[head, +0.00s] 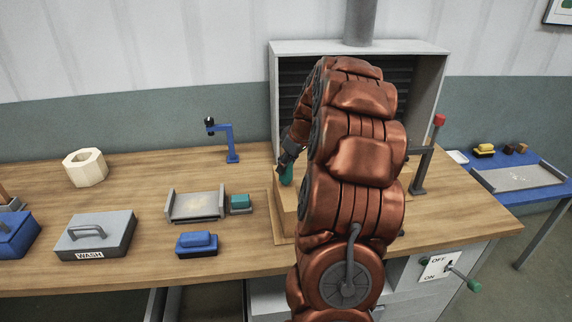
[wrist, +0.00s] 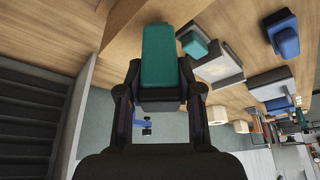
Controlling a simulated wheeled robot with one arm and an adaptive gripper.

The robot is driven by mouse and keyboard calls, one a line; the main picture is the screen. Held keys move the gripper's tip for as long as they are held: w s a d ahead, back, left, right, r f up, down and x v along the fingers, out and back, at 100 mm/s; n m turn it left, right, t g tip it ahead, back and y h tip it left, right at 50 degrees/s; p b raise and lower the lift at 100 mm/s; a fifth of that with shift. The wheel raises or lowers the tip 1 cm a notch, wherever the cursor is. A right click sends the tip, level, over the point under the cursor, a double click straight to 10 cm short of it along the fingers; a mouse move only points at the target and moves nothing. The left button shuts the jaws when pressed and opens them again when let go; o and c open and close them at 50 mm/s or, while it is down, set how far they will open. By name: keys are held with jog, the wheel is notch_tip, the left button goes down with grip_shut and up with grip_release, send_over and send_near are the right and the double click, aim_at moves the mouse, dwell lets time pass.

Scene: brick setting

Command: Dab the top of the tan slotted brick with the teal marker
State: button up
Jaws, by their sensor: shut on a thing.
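My gripper (head: 287,160) is shut on the teal marker (head: 286,175), a teal block with a dark base. In the wrist view the teal marker (wrist: 158,55) sits between the two fingers of my gripper (wrist: 160,95). In the head view it is held just above or against a tan wooden block (head: 286,208) on a board in front of the grey hood. My arm hides most of that block. I cannot make out slots on it, nor tell whether it is the tan slotted brick or whether the marker touches it.
A grey tray (head: 197,205) and a small teal block (head: 240,203) lie left of the board. A blue block (head: 197,243), the grey WASH box (head: 95,235), a cream ring (head: 85,167) and a blue post (head: 229,143) stand further left. A red-knobbed lever (head: 428,155) stands right.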

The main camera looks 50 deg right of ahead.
jog(key=shift+f+b, duration=0.45)
jog(key=shift+f, duration=0.05)
dwell(0.7)
jog(key=shift+f+b, duration=0.2)
jog(key=shift+b, duration=0.35)
dwell(1.9)
dwell(0.7)
jog(key=shift+r, duration=3.65)
